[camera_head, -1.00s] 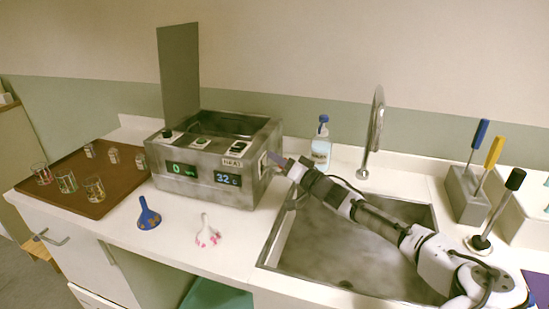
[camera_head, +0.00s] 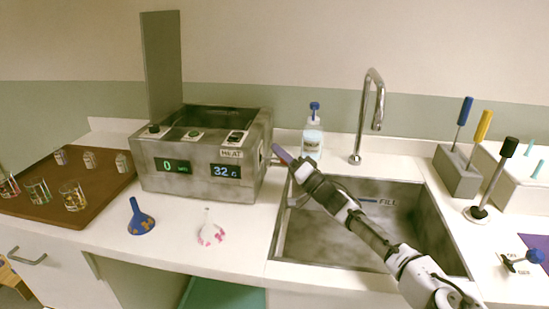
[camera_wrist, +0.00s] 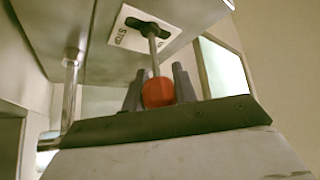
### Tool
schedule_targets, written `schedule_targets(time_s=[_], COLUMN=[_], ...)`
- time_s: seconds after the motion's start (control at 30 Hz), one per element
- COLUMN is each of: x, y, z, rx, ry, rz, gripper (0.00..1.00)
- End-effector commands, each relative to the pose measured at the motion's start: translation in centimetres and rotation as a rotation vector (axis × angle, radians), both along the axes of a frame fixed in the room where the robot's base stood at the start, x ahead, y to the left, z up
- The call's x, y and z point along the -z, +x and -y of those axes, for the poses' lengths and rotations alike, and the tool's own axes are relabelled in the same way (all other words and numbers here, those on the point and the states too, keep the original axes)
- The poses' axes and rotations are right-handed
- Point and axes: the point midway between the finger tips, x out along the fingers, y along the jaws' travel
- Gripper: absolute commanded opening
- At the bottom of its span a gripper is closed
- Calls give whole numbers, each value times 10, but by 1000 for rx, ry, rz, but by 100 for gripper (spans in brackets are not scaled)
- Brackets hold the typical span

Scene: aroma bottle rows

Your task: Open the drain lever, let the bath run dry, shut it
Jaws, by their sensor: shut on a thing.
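In the wrist view, the drain lever (camera_wrist: 153,52) is a thin metal rod from a dark pivot on a plate marked STOP, ending in an orange-red knob (camera_wrist: 158,93). My gripper (camera_wrist: 160,82) is shut on this knob, one grey finger on each side. In the head view, my gripper (camera_head: 291,162) is at the bath's right side, and the lever is not clearly seen there.
A metal pipe (camera_wrist: 70,100) runs beside the lever. The sink (camera_head: 350,252) lies under my arm, with a tall faucet (camera_head: 373,110) behind. A blue-capped bottle (camera_head: 312,140) stands close behind my gripper.

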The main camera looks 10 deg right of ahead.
Motion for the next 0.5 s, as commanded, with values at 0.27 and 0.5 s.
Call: schedule_targets(time_s=[0.27,0.5], x=[4,4], y=[0,0], z=[3,3], rx=[-2,-1], ry=[42,54], rz=[13,17], gripper=[0,0])
